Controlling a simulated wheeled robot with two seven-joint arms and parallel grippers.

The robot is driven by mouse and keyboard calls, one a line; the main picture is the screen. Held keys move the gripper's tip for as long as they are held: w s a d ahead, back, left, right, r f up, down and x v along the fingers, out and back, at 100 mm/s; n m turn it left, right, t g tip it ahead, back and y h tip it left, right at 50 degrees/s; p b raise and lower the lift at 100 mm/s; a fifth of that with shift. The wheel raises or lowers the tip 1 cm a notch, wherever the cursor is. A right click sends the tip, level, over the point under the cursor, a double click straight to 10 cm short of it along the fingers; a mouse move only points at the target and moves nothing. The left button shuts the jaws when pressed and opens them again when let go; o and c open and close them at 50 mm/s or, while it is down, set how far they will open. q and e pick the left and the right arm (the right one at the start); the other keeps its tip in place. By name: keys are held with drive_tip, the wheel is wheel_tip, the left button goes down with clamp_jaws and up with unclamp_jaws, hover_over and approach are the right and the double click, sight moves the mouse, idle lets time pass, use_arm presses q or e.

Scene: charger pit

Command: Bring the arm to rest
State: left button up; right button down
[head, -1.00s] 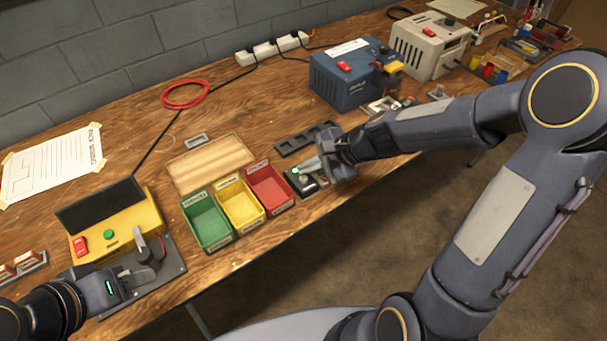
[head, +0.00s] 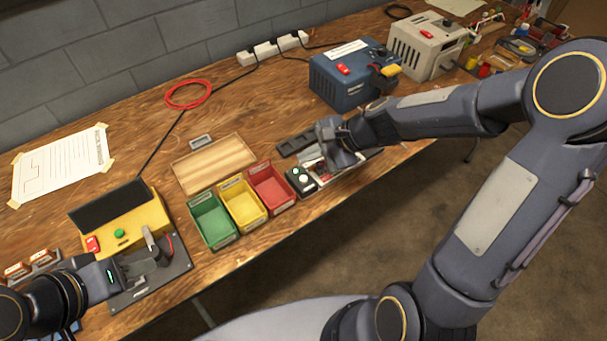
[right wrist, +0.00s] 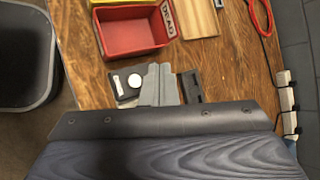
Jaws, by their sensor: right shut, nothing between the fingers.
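My right arm reaches in from the right in the head view. Its gripper (head: 328,132) hangs over the bench beside a small black charger block (head: 299,181) with a round light button. In the right wrist view the grey fingers (right wrist: 158,84) are together, with nothing visible between them, and partly cover the black block (right wrist: 128,82). My left gripper (head: 126,268) is at the lower left, by the black base plate of the yellow tester (head: 129,222). Its fingers are too small to tell whether they are apart.
Green (head: 212,223), yellow (head: 242,205) and red (head: 271,188) bins stand in a row left of the right gripper. A wooden board (head: 213,163) lies behind them. A blue power unit (head: 343,82) stands behind my right forearm. A dark bin (right wrist: 22,60) shows in the right wrist view.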

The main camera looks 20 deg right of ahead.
idle(0.6)
drive_tip(key=s+d+r+n+h+p, duration=0.1)
drive_tip(key=s+d+r+n, duration=0.1)
drive_tip(key=s, duration=0.5)
drive_tip(key=s+d+r+n+h+p, duration=0.1)
drive_tip(key=s+d+r+n+h, duration=0.1)
drive_tip(key=s+r+n, duration=0.3)
drive_tip(key=s+d+r+n+t+h+p, duration=0.1)
drive_tip(key=s+r+n, duration=0.3)
drive_tip(key=s, duration=0.5)
drive_tip(key=shift+s+d+r+n, duration=0.15)
drive_tip(key=shift+s+d+n, duration=0.15)
drive_tip(key=shift+d+n, duration=0.55)
drive_tip(key=shift+a, duration=0.15)
